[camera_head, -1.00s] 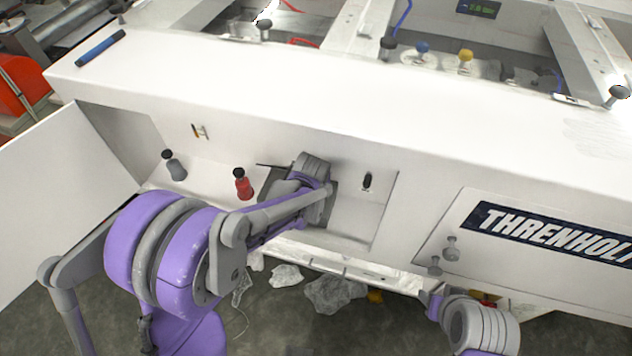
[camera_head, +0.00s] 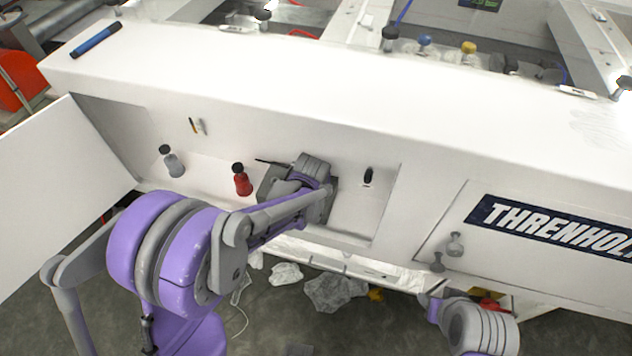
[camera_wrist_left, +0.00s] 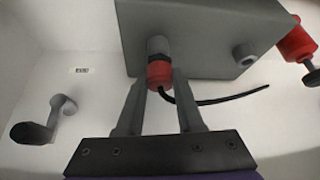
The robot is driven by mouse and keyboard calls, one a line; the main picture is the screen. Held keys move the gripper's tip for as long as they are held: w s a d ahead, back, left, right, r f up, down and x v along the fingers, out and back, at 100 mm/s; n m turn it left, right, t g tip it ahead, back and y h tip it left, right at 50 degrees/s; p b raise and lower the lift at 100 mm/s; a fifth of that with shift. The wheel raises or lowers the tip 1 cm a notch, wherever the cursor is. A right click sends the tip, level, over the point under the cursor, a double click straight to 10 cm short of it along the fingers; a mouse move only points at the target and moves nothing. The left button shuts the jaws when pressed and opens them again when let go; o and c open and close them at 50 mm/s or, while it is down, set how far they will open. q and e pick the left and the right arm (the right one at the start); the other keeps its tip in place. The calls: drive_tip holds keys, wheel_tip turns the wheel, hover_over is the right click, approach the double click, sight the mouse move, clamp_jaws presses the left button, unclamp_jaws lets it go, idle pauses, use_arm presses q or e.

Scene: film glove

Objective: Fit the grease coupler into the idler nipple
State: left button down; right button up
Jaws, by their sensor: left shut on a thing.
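The grease coupler (camera_wrist_left: 159,75) shows in the left wrist view as a red sleeve with a dark band. My left gripper (camera_wrist_left: 160,88) is shut on it, one finger on each side. It is in line with a grey round stub (camera_wrist_left: 158,45) at the face of a grey block (camera_wrist_left: 200,35). Whether the coupler is seated on the stub, I cannot tell. A second short grey nipple (camera_wrist_left: 244,55) sticks out of the block to the right. Which one is the idler nipple is not marked. In the head view my left arm hides the coupler. My right gripper is out of view.
A black hose (camera_wrist_left: 225,99) curves right behind the fingers. A black-ended handle (camera_wrist_left: 35,132) is at the left. A black knob (camera_head: 368,176) is right of the block.

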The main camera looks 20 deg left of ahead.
use_arm(q)
drive_tip(key=shift+c, duration=2.3)
unclamp_jaws()
drive_tip(key=shift+f, duration=0.1)
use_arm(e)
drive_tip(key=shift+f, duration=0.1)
use_arm(q)
drive_tip(key=a+v, duration=0.1)
drive_tip(key=v, duration=0.9)
drive_tip(key=shift+s+d+r+p, duration=0.15)
drive_tip(key=shift+d+r+p, duration=0.3)
drive_tip(key=shift+d, duration=0.1)
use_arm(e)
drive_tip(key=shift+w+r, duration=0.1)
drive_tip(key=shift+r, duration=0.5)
